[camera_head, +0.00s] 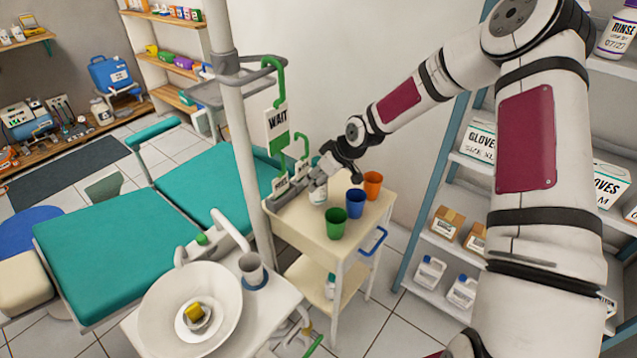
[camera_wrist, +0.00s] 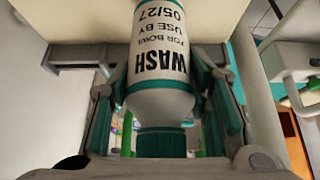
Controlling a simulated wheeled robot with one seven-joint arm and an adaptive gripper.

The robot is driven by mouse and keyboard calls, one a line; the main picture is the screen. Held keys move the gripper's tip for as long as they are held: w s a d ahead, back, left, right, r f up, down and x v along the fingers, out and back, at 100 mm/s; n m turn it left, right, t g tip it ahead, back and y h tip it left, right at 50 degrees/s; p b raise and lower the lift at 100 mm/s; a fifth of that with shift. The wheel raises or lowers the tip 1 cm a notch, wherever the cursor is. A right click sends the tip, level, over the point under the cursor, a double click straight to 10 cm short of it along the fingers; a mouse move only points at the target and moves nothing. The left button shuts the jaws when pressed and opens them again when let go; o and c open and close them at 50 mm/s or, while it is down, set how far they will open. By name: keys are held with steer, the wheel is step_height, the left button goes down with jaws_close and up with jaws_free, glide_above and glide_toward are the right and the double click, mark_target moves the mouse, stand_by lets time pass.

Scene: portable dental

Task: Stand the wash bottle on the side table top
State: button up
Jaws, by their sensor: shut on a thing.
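The wash bottle (camera_wrist: 160,60) is white with teal bands, a teal cap and a printed WASH label. It fills the middle of the wrist view, its lettering upside down there. My gripper (camera_wrist: 165,110) is shut on it, with a finger on each side. In the head view my gripper (camera_head: 325,178) is over the back left of the cream side table (camera_head: 300,228). A small white part of the bottle (camera_head: 318,195) shows under the fingers, at the table top. I cannot tell whether its base touches the top.
Green (camera_head: 336,223), blue (camera_head: 356,203) and orange (camera_head: 373,185) cups stand right of the bottle on the table. A grey pole (camera_head: 240,130) with a WAIT sign (camera_head: 277,122) rises at the left. A bowl unit (camera_head: 190,310) is in front. The table's front left top is clear.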

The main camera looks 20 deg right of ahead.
steer(key=shift+f, duration=1)
steer(key=shift+f, duration=0.15)
steer(key=o, duration=1.4)
